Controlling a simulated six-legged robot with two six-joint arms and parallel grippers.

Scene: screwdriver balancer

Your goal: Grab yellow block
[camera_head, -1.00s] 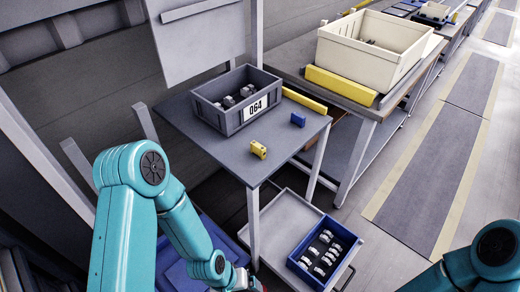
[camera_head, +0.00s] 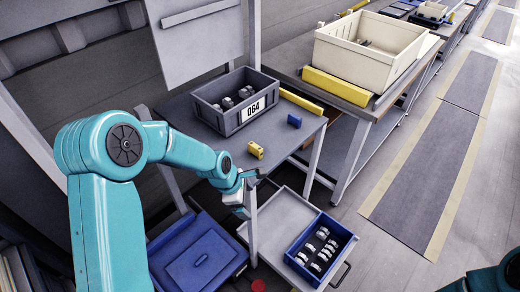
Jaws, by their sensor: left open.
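The yellow block (camera_head: 256,150) stands on the grey table (camera_head: 285,150) near its front edge. A blue block (camera_head: 294,121) is behind it to the right. My left gripper (camera_head: 247,194) is in front of the table's front edge, lower than the tabletop and apart from the yellow block. It is small in the picture, open, with nothing seen between its fingers. Part of my right arm shows at the bottom right corner; its gripper is out of view.
A grey bin (camera_head: 236,101) marked 064 with several metal parts stands on the table behind the yellow block. A blue tray (camera_head: 320,249) of parts sits on a lower shelf (camera_head: 277,224). A cream crate (camera_head: 364,54) is on the bench at right. The floor at right is clear.

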